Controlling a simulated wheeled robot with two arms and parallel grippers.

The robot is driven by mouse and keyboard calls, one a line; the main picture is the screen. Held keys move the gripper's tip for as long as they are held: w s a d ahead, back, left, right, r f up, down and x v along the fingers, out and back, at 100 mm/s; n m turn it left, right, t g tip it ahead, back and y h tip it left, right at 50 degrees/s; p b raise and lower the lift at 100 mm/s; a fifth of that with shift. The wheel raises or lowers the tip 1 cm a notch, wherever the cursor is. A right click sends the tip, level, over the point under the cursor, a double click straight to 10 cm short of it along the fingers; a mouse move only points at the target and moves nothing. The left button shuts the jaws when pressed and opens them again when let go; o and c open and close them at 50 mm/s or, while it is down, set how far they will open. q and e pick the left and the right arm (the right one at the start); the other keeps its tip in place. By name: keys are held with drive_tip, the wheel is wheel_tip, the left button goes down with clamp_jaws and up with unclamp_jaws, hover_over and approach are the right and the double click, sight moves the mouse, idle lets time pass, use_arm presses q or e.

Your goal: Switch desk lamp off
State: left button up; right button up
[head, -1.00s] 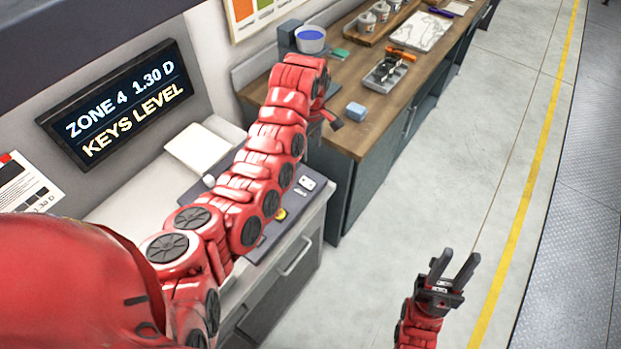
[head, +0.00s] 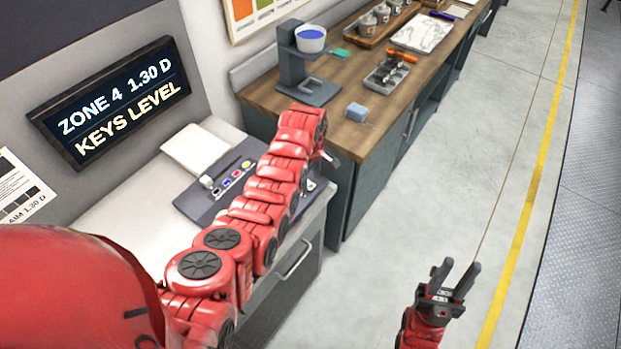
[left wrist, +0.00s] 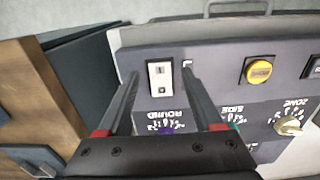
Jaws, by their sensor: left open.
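No desk lamp can be picked out with certainty. A dark control panel (head: 210,203) lies on the light cabinet at left in the head view and fills much of the left wrist view (left wrist: 225,72). A white rocker switch (left wrist: 161,78) with small dark marks sits near the panel's edge; which side is pressed I cannot tell. My left gripper (head: 328,158) is low at the panel's right end. In the left wrist view its fingers (left wrist: 161,73) are apart, one each side of the switch, empty.
A yellow button (left wrist: 259,72) and a cream knob (left wrist: 289,126) are on the panel. A lit sign (head: 115,105) is on the wall. The floor at right is clear.

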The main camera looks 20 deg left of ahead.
use_arm(q)
drive_tip(key=shift+f, duration=0.45)
clamp_jaws()
drive_tip(key=h+b, duration=0.1)
drive_tip(key=b, duration=0.2)
drive_tip(key=h+b, duration=0.1)
drive_tip(key=b, duration=0.1)
drive_tip(key=shift+w+a+f+g+b, duration=0.15)
drive_tip(key=shift+a+g+b, duration=0.2)
drive_tip(key=shift+g+b, duration=0.05)
drive_tip(key=shift+h+b, duration=0.3)
drive_tip(key=shift+b, duration=0.15)
drive_tip(key=shift+r, duration=0.3)
